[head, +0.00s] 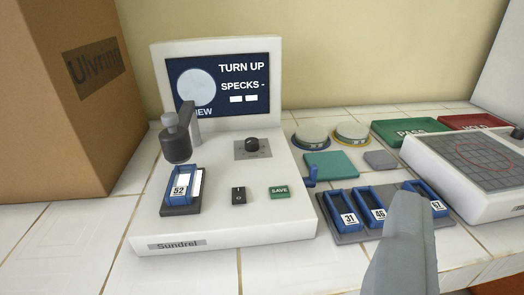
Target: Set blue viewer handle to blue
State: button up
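The white viewer (215,215), marked "Sundrel", stands left of centre. Its screen (222,85) reads "TURN UP" and "SPECKS -". A blue-framed holder labelled 52 (180,184) sits on the viewer's dark stage under the eyepiece (176,146). A black knob (252,145) is on a grey plate, with a black switch (238,195) and a green SAVE button (279,192) below. I cannot tell which part is the blue viewer handle. My gripper (405,225) shows as a grey shape at the lower right, in front of the rack; its fingers cannot be told apart.
A dark rack (349,238) holds blue holders 37 (343,207), 46 (371,205) and 67 (432,200). A small blue upright piece (310,175) stands by a teal pad (331,164). Two round dishes, PASS and HOLD trays and a gridded device (470,160) stand right; a cardboard box (60,100) left.

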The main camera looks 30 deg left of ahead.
aim_at(310, 181)
jog(key=i+l, duration=0.75)
jog(key=i+l+u, duration=0.15)
jog(key=u, duration=0.25)
jog(key=i+l+u, duration=0.1)
jog(key=l+u, duration=0.3)
jog(key=i+l+u, duration=0.1)
jog(key=u, duration=0.8)
jog(key=k, duration=0.4)
jog(key=k+l, duration=0.1)
jog(key=l, duration=0.2)
jog(key=k+l+u, duration=0.1)
jog(key=l, duration=0.25)
jog(key=k+l, duration=0.1)
jog(key=l, duration=0.2)
jog(key=k+l, duration=0.15)
jog(key=l, duration=0.15)
jog(key=u, duration=0.05)
